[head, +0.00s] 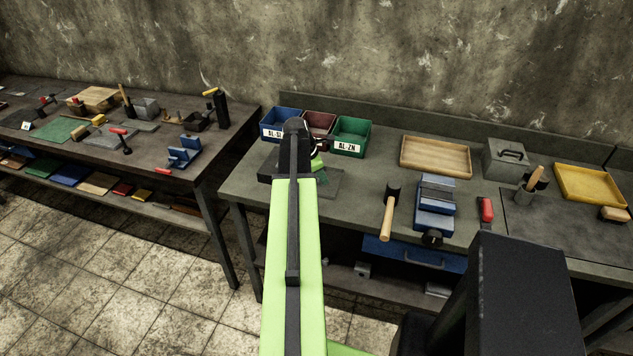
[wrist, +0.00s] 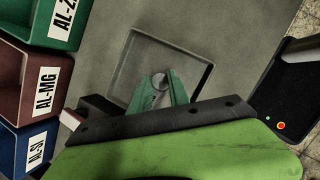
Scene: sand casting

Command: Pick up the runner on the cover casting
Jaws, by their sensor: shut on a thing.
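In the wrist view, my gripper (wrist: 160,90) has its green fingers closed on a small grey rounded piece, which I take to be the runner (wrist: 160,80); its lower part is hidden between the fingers. Behind it is a grey square piece with a raised rim (wrist: 200,66), perhaps the cover casting. I cannot tell whether the runner touches it. In the head view, my arm hides most of the gripper and the runner. A flat grey plate (head: 331,184) shows just right of my arm on the bench.
Blue (head: 271,128), dark red (head: 318,122) and green (head: 352,138) labelled bins stand behind the gripper. A dark device with small lights (wrist: 283,105) is at the right of the wrist view. A wooden tray (head: 436,156), mallet (head: 389,210) and blue vise (head: 435,207) stand further right.

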